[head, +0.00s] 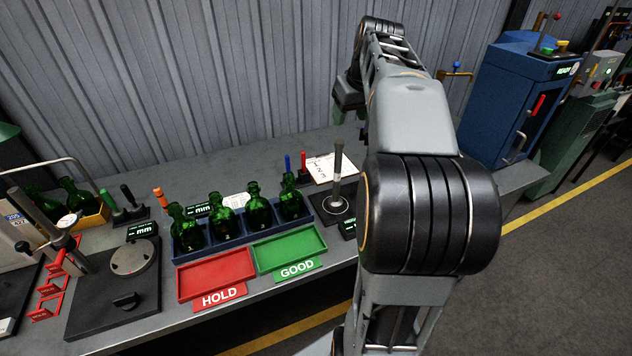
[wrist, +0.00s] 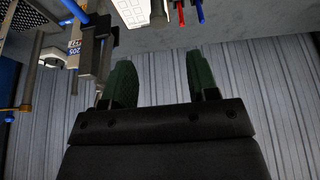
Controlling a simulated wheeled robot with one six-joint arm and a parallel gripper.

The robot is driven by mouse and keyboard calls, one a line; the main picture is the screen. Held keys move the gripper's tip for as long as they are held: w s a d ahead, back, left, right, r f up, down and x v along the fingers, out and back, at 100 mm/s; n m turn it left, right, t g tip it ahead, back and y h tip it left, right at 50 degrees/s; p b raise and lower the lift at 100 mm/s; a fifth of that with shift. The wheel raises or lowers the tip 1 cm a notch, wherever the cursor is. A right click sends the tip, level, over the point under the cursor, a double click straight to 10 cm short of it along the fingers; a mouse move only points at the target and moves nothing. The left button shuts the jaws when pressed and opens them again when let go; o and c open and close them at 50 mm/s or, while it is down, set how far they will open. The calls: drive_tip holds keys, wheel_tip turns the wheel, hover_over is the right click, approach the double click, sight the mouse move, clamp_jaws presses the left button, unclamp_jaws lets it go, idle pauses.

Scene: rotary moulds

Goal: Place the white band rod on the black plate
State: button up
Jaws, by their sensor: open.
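No rod with a clear white band can be made out. A blue rod (head: 288,163) and a red rod (head: 304,161) stand upright at the back of the bench, and both also show at the top of the wrist view. A black plate (head: 324,213) right of the bottle rack carries a round metal disc and an upright grey rod (head: 338,165). My gripper (wrist: 160,82) shows in the wrist view with its two green fingers apart and nothing between them. In the head view it is at most partly seen, high above the bench's back.
A blue rack (head: 216,243) holds several green bottles. A red HOLD tray (head: 216,272) and a green GOOD tray (head: 289,249) lie in front. A black gauge base (head: 90,318) stands at left, a blue cabinet (head: 515,95) at right. My arm hides the bench's right part.

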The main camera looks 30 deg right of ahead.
drive_tip(key=s+a+f, duration=0.6)
drive_tip(key=a+f, duration=0.2)
drive_tip(key=a, duration=0.3)
drive_tip(key=s+a+f+n, duration=0.1)
drive_tip(key=s+a+f, duration=0.6)
drive_tip(key=a, duration=0.4)
drive_tip(key=shift+f+n+y, duration=0.3)
drive_tip(key=shift+f, duration=0.45)
